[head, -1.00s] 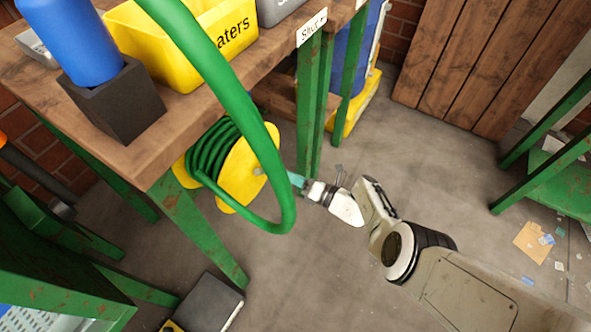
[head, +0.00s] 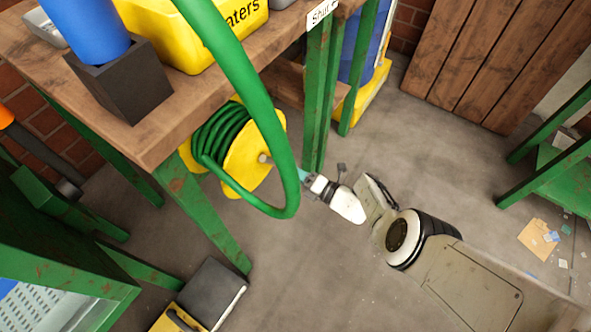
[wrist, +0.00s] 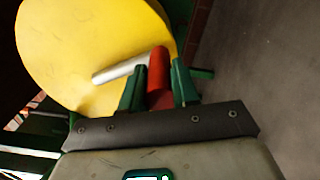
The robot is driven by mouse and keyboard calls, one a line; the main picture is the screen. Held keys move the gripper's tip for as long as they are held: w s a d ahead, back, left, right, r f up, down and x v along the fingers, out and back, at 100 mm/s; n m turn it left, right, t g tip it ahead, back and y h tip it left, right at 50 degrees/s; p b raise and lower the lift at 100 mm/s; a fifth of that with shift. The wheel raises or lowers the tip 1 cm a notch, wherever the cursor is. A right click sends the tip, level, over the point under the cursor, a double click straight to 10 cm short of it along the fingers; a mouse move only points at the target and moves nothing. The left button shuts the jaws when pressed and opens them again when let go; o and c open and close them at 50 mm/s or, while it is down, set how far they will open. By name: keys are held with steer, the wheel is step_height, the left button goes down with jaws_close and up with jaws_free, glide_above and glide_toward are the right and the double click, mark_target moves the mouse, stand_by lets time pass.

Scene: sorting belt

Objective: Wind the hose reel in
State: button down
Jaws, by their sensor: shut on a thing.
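The hose reel has yellow side discs (head: 246,172) and green hose (head: 215,132) wound between them, below the wooden bench. A length of hose (head: 262,110) loops from the reel up past the bench to the top of the head view. In the wrist view the near yellow disc (wrist: 85,45) fills the upper left. A grey crank arm (wrist: 118,72) runs across it to a red handle (wrist: 158,72). My gripper (wrist: 158,85) is shut on the red handle, a green finger on each side. In the head view my gripper (head: 304,177) is partly hidden behind the hose loop.
The bench (head: 150,128) has green legs close to the reel, one (head: 205,220) in front and others behind. A yellow bin (head: 190,42) and a blue cylinder in a dark holder (head: 125,88) stand on top. A dark box (head: 212,290) lies on the floor.

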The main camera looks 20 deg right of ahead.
steer(key=shift+s+a+f, duration=0.4)
steer(key=shift+s+a, duration=0.1)
steer(key=shift+a, duration=0.1)
steer(key=shift+s+a+f, duration=0.35)
steer(key=shift+s+a, duration=0.15)
steer(key=shift+a, duration=0.1)
steer(key=shift+a, duration=0.1)
steer(key=c, duration=0.8)
jaws_free()
steer(key=shift+c, duration=0.2)
steer(key=shift+r, duration=0.1)
steer(key=p+v, duration=0.3)
steer(key=v, duration=0.8)
steer(key=shift+p, duration=0.35)
steer(key=shift+w, duration=0.1)
